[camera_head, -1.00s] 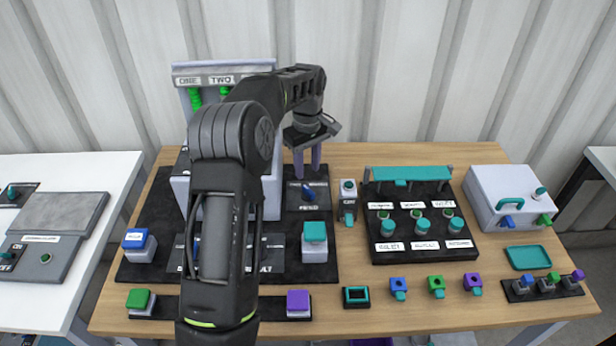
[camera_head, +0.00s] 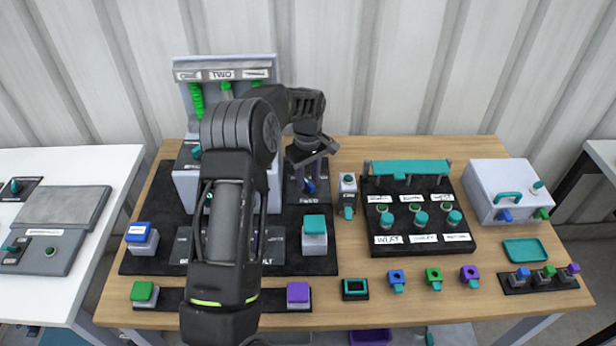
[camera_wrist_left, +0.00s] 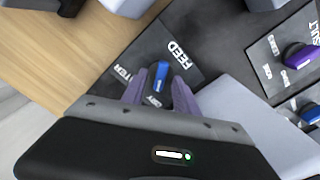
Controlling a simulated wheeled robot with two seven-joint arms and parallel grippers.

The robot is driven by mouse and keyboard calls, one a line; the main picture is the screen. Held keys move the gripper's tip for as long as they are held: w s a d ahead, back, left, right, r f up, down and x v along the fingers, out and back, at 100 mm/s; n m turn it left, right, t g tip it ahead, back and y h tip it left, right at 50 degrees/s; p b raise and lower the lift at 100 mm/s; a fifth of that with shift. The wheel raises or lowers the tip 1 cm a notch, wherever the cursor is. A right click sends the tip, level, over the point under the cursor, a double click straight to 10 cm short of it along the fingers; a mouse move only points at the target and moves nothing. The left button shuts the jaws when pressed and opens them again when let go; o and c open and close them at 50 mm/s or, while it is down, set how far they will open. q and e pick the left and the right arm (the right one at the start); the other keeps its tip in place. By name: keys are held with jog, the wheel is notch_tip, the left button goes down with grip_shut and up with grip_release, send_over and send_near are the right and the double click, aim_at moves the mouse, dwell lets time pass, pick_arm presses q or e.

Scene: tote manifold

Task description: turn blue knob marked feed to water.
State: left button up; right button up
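The blue knob (camera_head: 309,187) sits on a dark plate (camera_head: 317,168) lettered FEED, at the back middle of the table. In the left wrist view the blue knob (camera_wrist_left: 160,76) shows between my fingertips, with FEED on one side, letters ending in "TER" to its left and DRY nearer me. Which label it points to I cannot tell. My left gripper (camera_head: 311,172) points down over the plate. In the left wrist view my left gripper (camera_wrist_left: 158,92) is open, one purple finger on each side of the knob, with gaps showing. Contact is not visible. My right gripper is not in view.
A grey dispenser (camera_head: 225,66) with green parts stands behind my arm. A purple knob (camera_wrist_left: 301,56) is on a neighbouring plate. A small grey switch block (camera_head: 348,190) and a dark rack (camera_head: 420,240) of teal-capped items stand to the right.

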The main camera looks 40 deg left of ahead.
pick_arm(q)
jog(key=shift+f, duration=0.35)
grip_shut()
dwell(0.4)
